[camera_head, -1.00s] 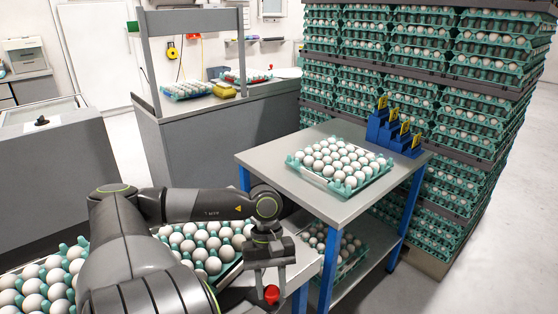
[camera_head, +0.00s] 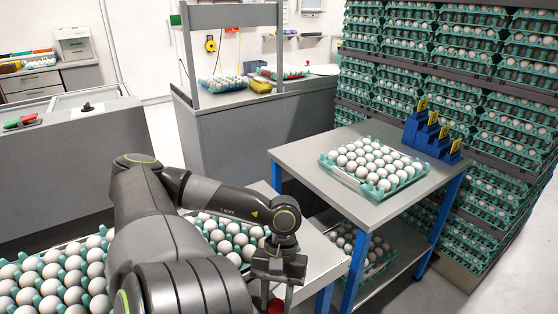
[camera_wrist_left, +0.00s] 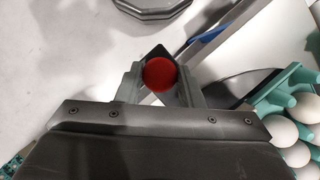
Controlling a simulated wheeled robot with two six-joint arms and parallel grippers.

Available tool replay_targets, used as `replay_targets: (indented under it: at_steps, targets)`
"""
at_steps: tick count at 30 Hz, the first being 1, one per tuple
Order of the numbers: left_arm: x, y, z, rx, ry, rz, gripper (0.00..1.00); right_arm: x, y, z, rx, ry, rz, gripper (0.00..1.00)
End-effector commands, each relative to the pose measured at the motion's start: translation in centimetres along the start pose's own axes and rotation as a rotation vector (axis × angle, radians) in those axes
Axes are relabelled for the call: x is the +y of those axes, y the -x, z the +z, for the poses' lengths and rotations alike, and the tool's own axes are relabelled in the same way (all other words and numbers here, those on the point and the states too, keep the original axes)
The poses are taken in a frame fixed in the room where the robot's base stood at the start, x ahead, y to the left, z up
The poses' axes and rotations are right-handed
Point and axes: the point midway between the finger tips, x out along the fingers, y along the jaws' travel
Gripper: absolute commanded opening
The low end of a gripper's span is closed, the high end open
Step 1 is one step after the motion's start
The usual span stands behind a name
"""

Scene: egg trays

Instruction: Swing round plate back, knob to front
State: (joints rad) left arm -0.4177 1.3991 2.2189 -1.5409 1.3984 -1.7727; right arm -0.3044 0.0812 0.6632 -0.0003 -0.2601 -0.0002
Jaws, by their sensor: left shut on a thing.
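My left gripper (camera_head: 277,290) is at the lower middle of the head view, pointing down near the grey bench with the egg trays. It is shut on a red knob (camera_wrist_left: 160,74), seen between its two fingers in the left wrist view. The knob's lower part also shows at the bottom edge of the head view (camera_head: 276,305). A small dark pointed piece (camera_wrist_left: 157,52) shows just behind the knob. How it joins the knob, and the rest of any plate, I cannot tell. My right gripper is not in view.
Egg trays (camera_head: 220,238) lie on the near bench, beside and behind my left arm. A grey table (camera_head: 300,160) with blue legs holds another egg tray (camera_head: 326,160) and blue numbered steps (camera_head: 430,140). Stacked egg trays (camera_head: 440,60) stand behind.

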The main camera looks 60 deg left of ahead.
Motion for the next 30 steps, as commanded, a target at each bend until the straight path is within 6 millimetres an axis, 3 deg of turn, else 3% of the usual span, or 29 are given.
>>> replay_targets:
  at_steps: [8, 9, 14, 23, 30]
  targets:
    - [-0.2, -0.1, 0.1, -0.005, -0.003, -0.01, 0.0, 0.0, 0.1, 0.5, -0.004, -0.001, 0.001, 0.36]
    - [-0.2, -0.1, 0.2, -0.005, -0.003, -0.01, 0.35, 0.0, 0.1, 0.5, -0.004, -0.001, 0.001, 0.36]
    - [-0.2, -0.1, 0.1, -0.004, -0.002, -0.008, 0.55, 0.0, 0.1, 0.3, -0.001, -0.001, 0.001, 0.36]
    - [-0.1, 0.1, 0.1, -0.003, 0.0, -0.005, 0.55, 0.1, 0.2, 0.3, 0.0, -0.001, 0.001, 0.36]
    - [-0.2, 2.9, 0.1, 0.0, 0.0, -0.008, 0.55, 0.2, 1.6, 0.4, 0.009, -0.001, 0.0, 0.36]
